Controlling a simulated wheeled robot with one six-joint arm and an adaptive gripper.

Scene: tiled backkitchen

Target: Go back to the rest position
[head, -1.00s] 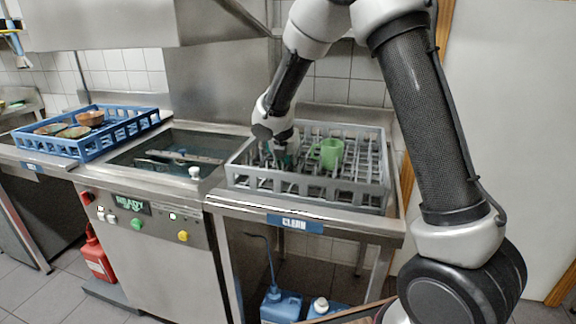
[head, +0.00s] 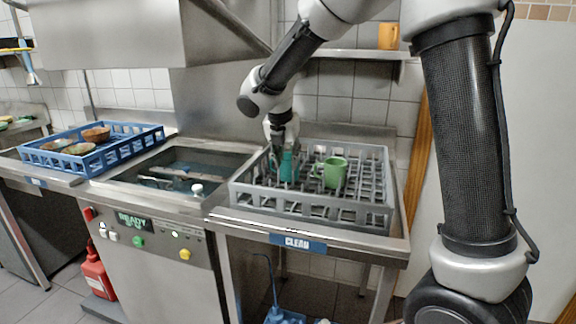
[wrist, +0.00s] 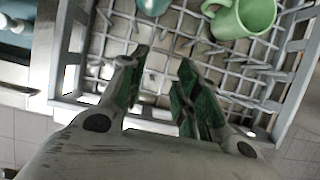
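My gripper (head: 283,143) is over the left part of the grey dish rack (head: 300,208) on the CLEAN counter. In the wrist view its two green-padded fingers (wrist: 163,62) are apart, with nothing between them. A teal cup (head: 288,168) stands in the rack just under the gripper in the head view. Part of it shows at the top edge of the wrist view (wrist: 152,5), beyond the fingertips. A green mug (head: 335,172) stands in the rack to its right; it also shows in the wrist view (wrist: 243,17).
A blue rack (head: 105,157) with several brown bowls stands at the left. Between the racks is a steel machine (head: 160,265) with a READY display. A steel hood (head: 110,35) hangs above left. A shelf (head: 345,54) with an orange mug (head: 388,36) is on the back wall.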

